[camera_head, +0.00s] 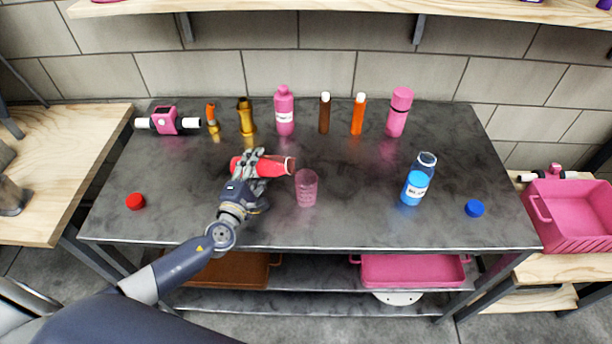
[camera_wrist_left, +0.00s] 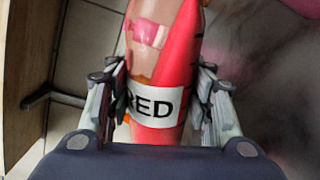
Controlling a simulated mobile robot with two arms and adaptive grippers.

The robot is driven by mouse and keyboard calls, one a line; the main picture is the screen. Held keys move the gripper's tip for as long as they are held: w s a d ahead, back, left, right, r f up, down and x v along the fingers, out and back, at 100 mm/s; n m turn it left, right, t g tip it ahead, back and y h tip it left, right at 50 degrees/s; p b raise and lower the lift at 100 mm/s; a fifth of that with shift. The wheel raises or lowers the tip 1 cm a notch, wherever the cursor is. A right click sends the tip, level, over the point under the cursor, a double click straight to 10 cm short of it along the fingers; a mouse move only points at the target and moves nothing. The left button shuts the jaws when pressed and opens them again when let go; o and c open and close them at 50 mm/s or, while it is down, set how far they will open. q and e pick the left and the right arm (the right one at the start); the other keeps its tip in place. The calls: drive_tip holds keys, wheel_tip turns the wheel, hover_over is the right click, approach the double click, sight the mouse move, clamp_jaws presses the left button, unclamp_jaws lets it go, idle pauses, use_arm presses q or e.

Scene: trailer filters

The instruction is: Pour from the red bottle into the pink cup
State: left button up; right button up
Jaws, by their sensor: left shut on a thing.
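My left gripper (camera_head: 258,170) is shut on the red bottle (camera_head: 272,168) and holds it tipped nearly level. Its open mouth points right. The bottle also shows in the left wrist view (camera_wrist_left: 160,78), with a white "RED" label between the fingers (camera_wrist_left: 160,100). The pink cup (camera_head: 306,188) is see-through and stands upright on the dark table just right of the bottle. The bottle's mouth is close to the cup's upper left rim. I cannot tell whether liquid is flowing or in the cup. My right gripper is not in view.
A red cap (camera_head: 135,201) lies at left on the table (camera_head: 350,230). A blue bottle (camera_head: 416,185) and blue cap (camera_head: 474,208) are at right. A pink bottle (camera_head: 284,112) and several other containers line the back. A pink crate (camera_head: 575,220) is far right.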

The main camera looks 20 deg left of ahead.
use_arm(q)
drive_tip(key=shift+d+r+m+p, duration=0.2)
drive_tip(key=shift+r+m+p, duration=0.4)
drive_tip(key=shift+p, duration=0.55)
drive_tip(key=shift+d+r+m+p, duration=0.15)
drive_tip(key=shift+r+m+p, duration=0.45)
drive_tip(key=shift+p, duration=0.55)
idle(1.8)
